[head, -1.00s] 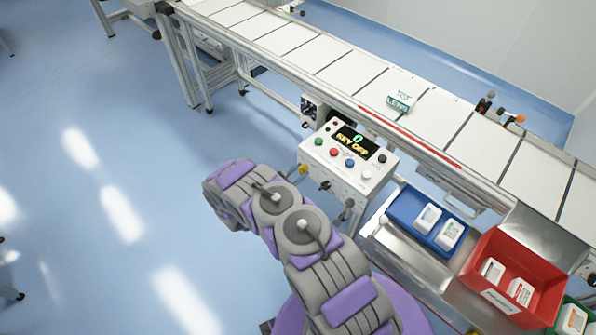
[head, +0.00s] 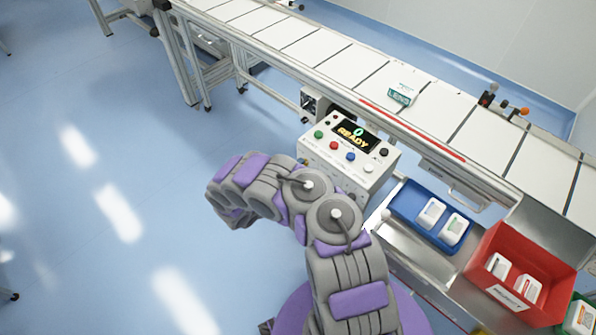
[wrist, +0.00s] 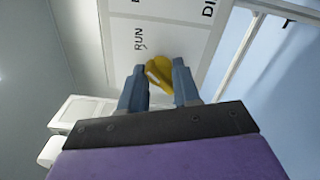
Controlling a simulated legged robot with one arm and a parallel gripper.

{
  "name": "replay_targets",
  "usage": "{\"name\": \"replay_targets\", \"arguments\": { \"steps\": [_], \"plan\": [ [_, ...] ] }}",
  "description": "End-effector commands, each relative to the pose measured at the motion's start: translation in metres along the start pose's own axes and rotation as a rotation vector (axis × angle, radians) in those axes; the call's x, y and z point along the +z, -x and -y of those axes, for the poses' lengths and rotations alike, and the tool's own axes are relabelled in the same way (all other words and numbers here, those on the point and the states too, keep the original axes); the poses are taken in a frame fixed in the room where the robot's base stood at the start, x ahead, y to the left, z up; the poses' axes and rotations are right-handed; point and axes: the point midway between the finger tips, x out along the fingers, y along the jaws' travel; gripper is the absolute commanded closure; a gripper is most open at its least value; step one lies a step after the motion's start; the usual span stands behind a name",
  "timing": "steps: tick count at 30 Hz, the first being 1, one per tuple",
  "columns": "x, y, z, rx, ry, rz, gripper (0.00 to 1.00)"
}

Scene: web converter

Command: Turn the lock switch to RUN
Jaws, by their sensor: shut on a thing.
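The yellow lock switch (wrist: 160,76) is on a white panel face (wrist: 165,35) in the wrist view. The word RUN is printed sideways on that face, just above and left of the switch. The switch is tilted, with a pale mark on its left side. My gripper (wrist: 160,70) is shut on the switch, with one blue-grey finger on each side. In the head view my arm hides the gripper and switch at the control box (head: 345,160). The box display (head: 355,135) reads 0 and READY.
Several coloured buttons are on top of the control box. A conveyor (head: 330,65) runs behind it and carries a small carton (head: 401,91). To the right are a blue tray (head: 410,190) and a red bin (head: 548,262), both holding white packs. Open floor lies to the left.

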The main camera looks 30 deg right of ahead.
Motion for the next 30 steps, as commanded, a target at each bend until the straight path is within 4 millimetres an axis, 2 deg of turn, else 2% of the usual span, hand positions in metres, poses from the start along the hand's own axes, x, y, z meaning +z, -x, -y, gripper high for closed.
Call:
{"name": "replay_targets", "arguments": {
  "steps": [1,13,30],
  "plan": [
    [-0.0007,-0.0005,0.0064,-0.010,-0.036,-0.001,0.99],
    [-0.0004,0.0003,0.0066,-0.013,-0.267,0.000,0.94],
    [-0.0010,0.0011,0.0067,-0.013,-0.324,-0.002,0.92]
  ]
}}
